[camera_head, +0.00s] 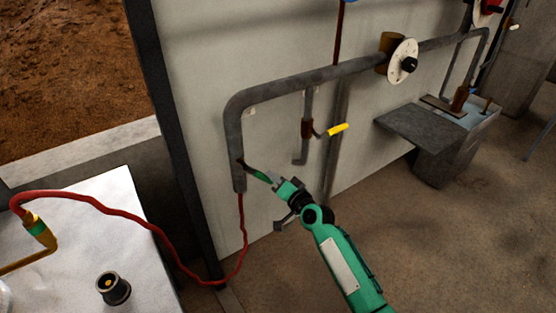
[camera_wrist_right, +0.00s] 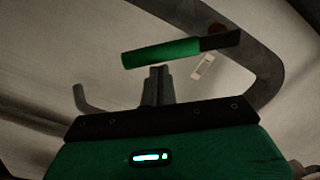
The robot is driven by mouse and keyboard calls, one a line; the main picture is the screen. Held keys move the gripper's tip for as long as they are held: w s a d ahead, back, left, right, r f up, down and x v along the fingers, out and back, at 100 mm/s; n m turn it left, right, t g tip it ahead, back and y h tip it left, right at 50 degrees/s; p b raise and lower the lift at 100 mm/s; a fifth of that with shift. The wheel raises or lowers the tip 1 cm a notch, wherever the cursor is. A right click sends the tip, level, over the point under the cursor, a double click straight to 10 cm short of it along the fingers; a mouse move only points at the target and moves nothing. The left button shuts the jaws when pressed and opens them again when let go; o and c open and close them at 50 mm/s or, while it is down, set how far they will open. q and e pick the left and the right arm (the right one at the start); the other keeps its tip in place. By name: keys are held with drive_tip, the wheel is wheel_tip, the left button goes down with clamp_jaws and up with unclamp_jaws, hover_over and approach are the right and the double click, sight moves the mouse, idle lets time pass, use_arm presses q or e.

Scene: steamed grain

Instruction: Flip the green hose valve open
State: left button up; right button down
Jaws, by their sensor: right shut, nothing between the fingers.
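The green valve handle (camera_head: 262,176) sits low on the grey vertical pipe, just above where the red hose (camera_head: 241,235) hangs. In the right wrist view the green handle (camera_wrist_right: 160,53) runs nearly crosswise, with its dark lever end at the right. My right gripper (camera_head: 279,184) is shut and empty, close to the handle's free end. In the wrist view its closed fingertips (camera_wrist_right: 158,70) are just below the green grip; I cannot tell whether they touch it. My left gripper is not in view.
A yellow-handled valve (camera_head: 338,129) hangs from the pipe (camera_head: 305,84) to the right. A white round dial (camera_head: 402,62) is farther along it. A white table (camera_head: 85,250) at the left carries the hose's yellow-and-green nozzle (camera_head: 38,229) and a dark round fitting (camera_head: 114,288).

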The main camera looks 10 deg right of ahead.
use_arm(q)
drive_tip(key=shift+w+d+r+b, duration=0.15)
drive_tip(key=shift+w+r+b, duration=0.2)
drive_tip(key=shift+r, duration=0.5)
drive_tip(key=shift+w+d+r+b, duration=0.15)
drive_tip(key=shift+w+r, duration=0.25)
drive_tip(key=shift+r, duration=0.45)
use_arm(e)
drive_tip(key=shift+s+a+f+m, duration=0.3)
drive_tip(key=shift+a+f+m, duration=0.35)
drive_tip(key=shift+m, duration=0.6)
drive_tip(key=shift+s+a+f+m, duration=0.3)
drive_tip(key=shift+a+f+m, duration=0.15)
drive_tip(key=shift+a+m, duration=0.65)
drive_tip(key=shift+s+a+f+m, duration=0.3)
drive_tip(key=shift+a+f+m, duration=0.25)
drive_tip(key=shift+m, duration=0.9)
